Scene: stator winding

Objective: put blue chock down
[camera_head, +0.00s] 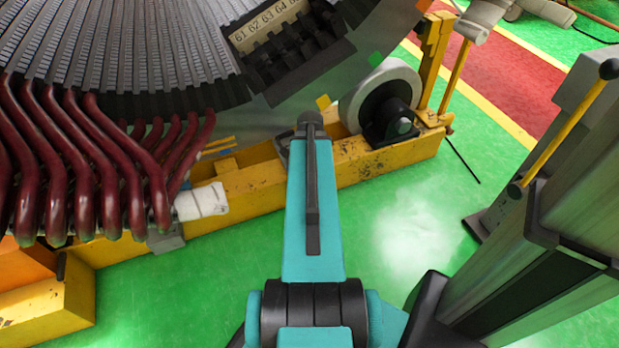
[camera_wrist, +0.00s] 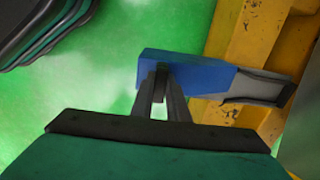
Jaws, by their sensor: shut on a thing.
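In the wrist view the blue chock (camera_wrist: 205,77) is a blue block lying across the picture. My gripper (camera_wrist: 161,72) is shut on its left part. A grey wedge-like piece (camera_wrist: 262,88) adjoins its right end and lies over the yellow beam (camera_wrist: 248,40); I cannot tell whether it is part of the chock or whether it touches the beam. The blue part is over the green floor and the beam's edge. In the head view my teal arm hides the gripper and the blue chock.
The head view shows the yellow beam (camera_head: 255,182) with a roller (camera_head: 385,95) on it. The large stator (camera_head: 110,50) with dark red coils (camera_head: 85,170) is at the left. A grey machine column (camera_head: 520,225) stands at the right. Green floor (camera_head: 400,230) lies clear between.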

